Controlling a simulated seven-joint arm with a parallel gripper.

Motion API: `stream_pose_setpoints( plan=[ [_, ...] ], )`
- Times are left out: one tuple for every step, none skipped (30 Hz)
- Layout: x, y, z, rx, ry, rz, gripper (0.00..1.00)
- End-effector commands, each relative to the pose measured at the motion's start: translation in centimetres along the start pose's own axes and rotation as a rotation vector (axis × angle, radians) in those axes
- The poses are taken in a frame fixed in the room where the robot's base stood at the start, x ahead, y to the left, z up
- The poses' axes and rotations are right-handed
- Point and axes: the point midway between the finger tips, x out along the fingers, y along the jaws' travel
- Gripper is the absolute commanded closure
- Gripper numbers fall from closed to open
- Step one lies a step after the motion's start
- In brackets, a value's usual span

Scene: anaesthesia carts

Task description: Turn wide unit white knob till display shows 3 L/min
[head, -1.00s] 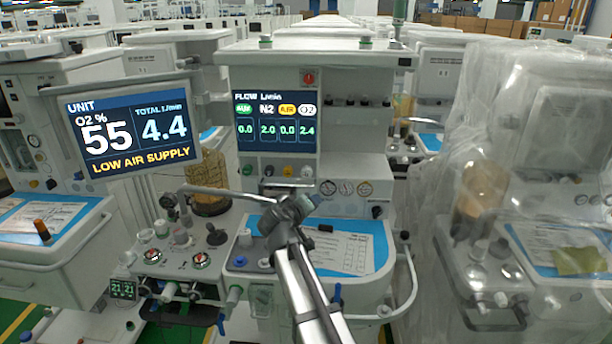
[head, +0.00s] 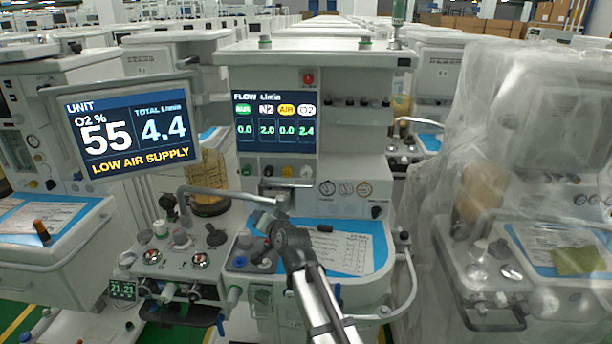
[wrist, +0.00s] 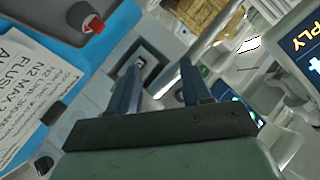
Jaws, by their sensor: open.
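The wide unit (head: 350,75) stands in the middle of the head view. Its flow display (head: 274,122) reads 0.0, 2.0, 0.0 and 2.4, with 2.4 under O2. A row of small knobs sits below the display; the white knob (head: 306,171) is at its right end. My gripper (head: 264,214) is below and left of the white knob, over the unit's worktop, apart from it. In the wrist view my gripper (wrist: 158,72) is open, with nothing seen between its fingers. I cannot make out the white knob in the wrist view.
A tilted monitor (head: 128,128) reads O2 55, total 4.4 and LOW AIR SUPPLY. A bent grey pipe (head: 225,190) crosses close to my gripper. A paper sheet (head: 345,250) lies on the blue worktop. A plastic-wrapped cart (head: 530,120) stands at right.

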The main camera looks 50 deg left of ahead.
Motion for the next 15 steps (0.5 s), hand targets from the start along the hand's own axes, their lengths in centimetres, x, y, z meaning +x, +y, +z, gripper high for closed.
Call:
stream_pose_setpoints(
  plan=[
    [-0.3,-0.7,-0.2,0.094,0.019,-0.042,0.52],
    [-0.4,-1.1,-0.5,0.153,0.031,-0.068,0.52],
    [-0.5,-1.7,-0.8,0.234,0.048,-0.101,0.52],
    [-0.7,-2.0,-1.1,0.295,0.06,-0.126,0.52],
    [-0.8,-2.4,-1.5,0.357,0.073,-0.149,0.52],
    [-1.1,-2.7,-2.0,0.441,0.091,-0.18,0.52],
    [-1.2,-3.0,-2.4,0.505,0.104,-0.202,0.52],
    [-1.4,-3.2,-2.8,0.569,0.118,-0.223,0.52],
    [-1.7,-3.4,-3.4,0.656,0.136,-0.251,0.52],
    [-1.9,-3.5,-3.9,0.723,0.15,-0.271,0.52],
    [-2.1,-3.5,-4.3,0.79,0.165,-0.291,0.52],
    [-2.4,-3.5,-5.0,0.88,0.185,-0.315,0.52],
    [-2.6,-3.4,-5.4,0.949,0.201,-0.333,0.52],
    [-2.8,-3.2,-5.9,1.019,0.216,-0.35,0.52],
    [-3.0,-3.0,-6.5,1.113,0.238,-0.371,0.52]
  ],
)
